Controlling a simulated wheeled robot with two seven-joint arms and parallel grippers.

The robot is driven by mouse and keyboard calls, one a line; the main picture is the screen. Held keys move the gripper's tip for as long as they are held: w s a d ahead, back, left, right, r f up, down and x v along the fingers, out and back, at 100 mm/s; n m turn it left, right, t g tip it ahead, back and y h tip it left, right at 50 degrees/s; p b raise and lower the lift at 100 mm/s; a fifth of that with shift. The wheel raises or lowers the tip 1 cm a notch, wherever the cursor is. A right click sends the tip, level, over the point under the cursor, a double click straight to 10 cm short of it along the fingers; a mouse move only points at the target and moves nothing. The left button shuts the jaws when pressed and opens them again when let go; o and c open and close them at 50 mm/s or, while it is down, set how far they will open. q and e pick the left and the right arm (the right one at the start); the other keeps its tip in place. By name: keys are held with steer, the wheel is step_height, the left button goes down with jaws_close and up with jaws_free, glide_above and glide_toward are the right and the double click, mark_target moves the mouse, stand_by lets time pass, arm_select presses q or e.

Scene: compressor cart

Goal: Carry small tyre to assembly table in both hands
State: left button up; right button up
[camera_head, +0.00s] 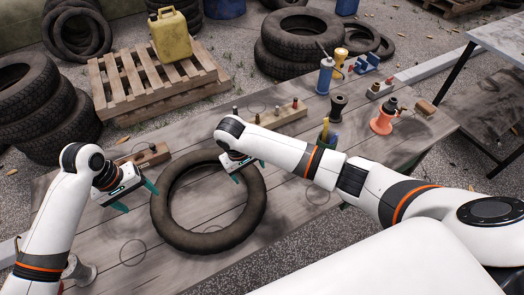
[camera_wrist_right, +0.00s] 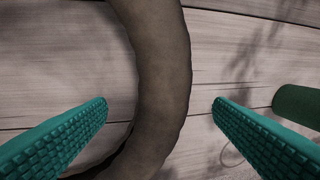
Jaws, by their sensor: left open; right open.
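The small tyre (camera_head: 205,242) is a dark, worn ring lying flat on a wooden plank table (camera_head: 70,228). My left gripper (camera_head: 138,197) is open and empty just outside the tyre's left side, fingers pointing down. My right gripper (camera_head: 247,171) is open at the tyre's upper right rim. In the right wrist view the tyre's band (camera_wrist_right: 165,75) runs between its two teal fingers (camera_wrist_right: 160,101), with gaps visible on both sides. I cannot tell which table is the assembly table.
Behind the tyre lie wooden blocks holding small parts (camera_head: 285,112). A blue bottle (camera_head: 325,77), a dark funnel-shaped piece (camera_head: 338,107) and an orange tool (camera_head: 382,122) stand to the right. Beyond are a pallet (camera_head: 125,95) with a yellow canister (camera_head: 171,35), large tyres and a grey table (camera_head: 500,35).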

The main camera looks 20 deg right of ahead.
step_height(320, 180, up, 7)
steer(key=a, duration=0.1)
steer(key=shift+a, duration=0.15)
steer(key=shift+s, duration=0.1)
stand_by(0.4)
